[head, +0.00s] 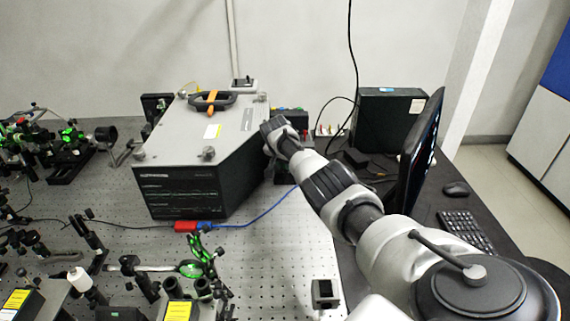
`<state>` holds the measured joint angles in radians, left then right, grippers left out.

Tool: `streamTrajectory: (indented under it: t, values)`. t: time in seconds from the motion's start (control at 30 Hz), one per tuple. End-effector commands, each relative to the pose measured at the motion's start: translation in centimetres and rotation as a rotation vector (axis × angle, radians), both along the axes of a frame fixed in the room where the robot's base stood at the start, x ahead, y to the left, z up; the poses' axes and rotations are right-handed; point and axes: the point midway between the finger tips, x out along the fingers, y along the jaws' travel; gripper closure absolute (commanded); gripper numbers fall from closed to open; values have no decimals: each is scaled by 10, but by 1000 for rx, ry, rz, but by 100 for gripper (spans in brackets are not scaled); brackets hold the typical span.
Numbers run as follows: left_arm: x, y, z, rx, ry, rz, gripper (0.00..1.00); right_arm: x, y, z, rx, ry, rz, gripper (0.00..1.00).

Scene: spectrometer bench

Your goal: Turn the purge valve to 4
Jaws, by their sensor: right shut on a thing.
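The grey and black spectrometer box (228,130) stands on the perforated optical bench. My right arm reaches in from the lower right to the box's slanted right side. My right gripper (272,138) is at that side, shut on the purge valve. My wrist and the box hide the fingertips and the valve, so the valve's number marks and pointer cannot be read. My left gripper is not in view.
Optics crowd the left and front.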

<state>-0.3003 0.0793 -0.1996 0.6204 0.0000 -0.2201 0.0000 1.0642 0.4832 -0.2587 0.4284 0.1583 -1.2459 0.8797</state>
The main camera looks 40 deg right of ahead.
Motion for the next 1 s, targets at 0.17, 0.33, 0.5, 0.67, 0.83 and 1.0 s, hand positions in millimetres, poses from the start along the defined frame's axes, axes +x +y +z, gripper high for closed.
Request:
streamTrajectory:
  t: [0.17, 0.33, 0.5, 0.67, 0.83, 1.0]
  values:
    - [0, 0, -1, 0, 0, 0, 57, 0, 0, 0, 0, -1, -15, 100]
    - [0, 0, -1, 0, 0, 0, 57, 0, 0, 0, 0, -1, -16, 100]
    - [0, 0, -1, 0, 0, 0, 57, 0, 0, 0, 0, -1, -16, 78]
    - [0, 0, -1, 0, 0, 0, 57, 0, 0, 0, 0, -1, -15, 54]
    - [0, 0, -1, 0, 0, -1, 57, 0, 0, 0, 0, -1, -15, 54]
    - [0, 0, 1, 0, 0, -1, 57, 0, 0, 3, 0, -1, -15, 54]
